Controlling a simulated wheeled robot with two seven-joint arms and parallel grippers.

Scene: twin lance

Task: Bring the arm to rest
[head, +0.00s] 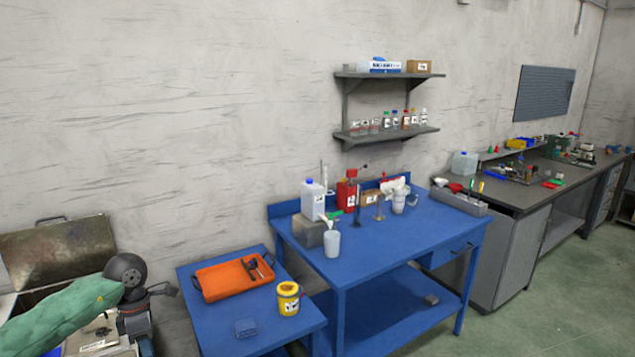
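No fingertips of my left or right gripper can be made out in the head view. A green, padded arm-like shape with a dark round joint (125,270) comes in at the lower left. Grey and black parts hang below the joint, and a small dark hooked part sticks out to its right. I cannot tell whether this shape is mine. Nothing is visibly held by it.
A low blue table (215,322) bears an orange tray (215,292) and a yellow tub (288,299). A wall shelf (375,76) hangs above. Green floor (560,290) is clear at right.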

